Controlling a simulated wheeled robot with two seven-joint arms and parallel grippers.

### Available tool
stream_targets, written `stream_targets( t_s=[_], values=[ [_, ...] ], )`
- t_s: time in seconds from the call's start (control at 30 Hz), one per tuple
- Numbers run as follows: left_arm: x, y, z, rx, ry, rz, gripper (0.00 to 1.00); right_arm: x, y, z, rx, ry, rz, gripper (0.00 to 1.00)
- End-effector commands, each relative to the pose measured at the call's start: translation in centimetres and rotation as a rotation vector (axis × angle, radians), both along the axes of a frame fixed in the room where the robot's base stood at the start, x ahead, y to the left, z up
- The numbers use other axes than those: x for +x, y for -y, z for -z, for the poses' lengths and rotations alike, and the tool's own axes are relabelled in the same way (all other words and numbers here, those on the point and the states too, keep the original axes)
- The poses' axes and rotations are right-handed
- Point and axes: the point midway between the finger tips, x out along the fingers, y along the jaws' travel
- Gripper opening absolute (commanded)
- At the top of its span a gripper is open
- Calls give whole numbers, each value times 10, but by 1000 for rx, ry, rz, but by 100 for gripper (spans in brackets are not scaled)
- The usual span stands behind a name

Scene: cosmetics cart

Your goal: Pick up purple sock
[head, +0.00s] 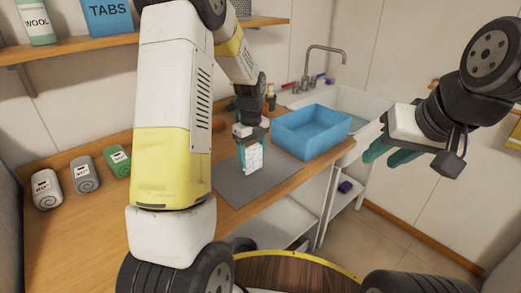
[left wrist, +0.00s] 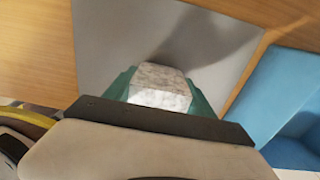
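My left gripper (head: 250,154) has its teal fingers on both sides of a white-grey patterned block (head: 253,160). In the left wrist view the block (left wrist: 160,87) sits between the fingers, over the grey mat (left wrist: 95,50); I cannot tell whether it touches the mat. A small dark purple item (head: 345,187) lies low under the sink, and another purple item (head: 330,80) is by the tap; I cannot tell whether either is the sock. My right gripper (head: 388,153) hangs in the air at the right, fingers apart and empty.
A blue bin (head: 311,131) stands on the wooden counter right of the mat, beside the white sink (head: 358,101). Several labelled containers, including a green one (head: 117,161), stand at the left. A shelf (head: 100,45) runs above. Open floor lies at the lower right.

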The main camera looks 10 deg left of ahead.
Motion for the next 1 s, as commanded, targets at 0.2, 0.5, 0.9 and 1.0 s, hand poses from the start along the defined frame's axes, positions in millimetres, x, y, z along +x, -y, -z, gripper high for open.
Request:
stream_targets(
  t_s=[0.2,0.5,0.9,1.0],
  values=[
    [0,0,0,-1,1,0,23,0,0,0,0,0,0,36],
    [1,0,-6,0,2,0,22,0,0,0,0,0,0,36],
    [-21,23,-39,-1,1,4,22,0,0,0,0,0,0,36],
    [-39,43,-42,0,1,7,22,0,0,0,0,0,0,36]
  ],
)
